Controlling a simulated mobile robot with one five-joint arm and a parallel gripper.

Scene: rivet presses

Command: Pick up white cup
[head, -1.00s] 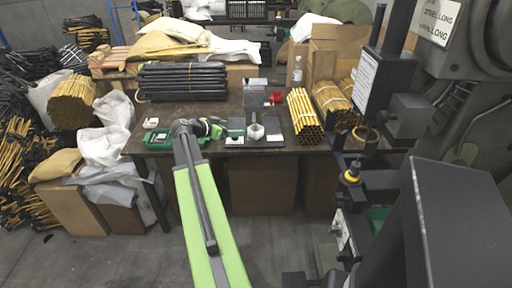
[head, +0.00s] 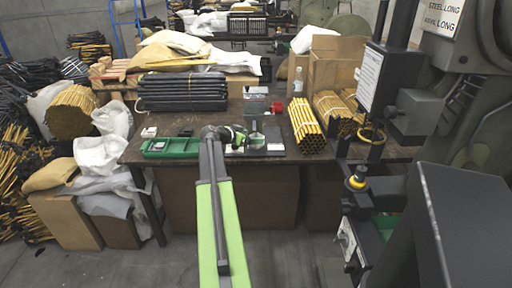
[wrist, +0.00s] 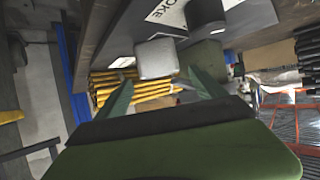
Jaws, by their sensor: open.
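In the head view my gripper (head: 240,137) is over the workbench (head: 215,119), just left of a small pale upright piece (head: 256,139) on a fixture. That piece is partly hidden, and I cannot tell whether the fingers touch it.
A green tray (head: 170,148) lies left of my gripper, with a small white item (head: 149,132) behind it. Black tubes (head: 182,91) are stacked behind. A large press (head: 460,230) fills the right side.

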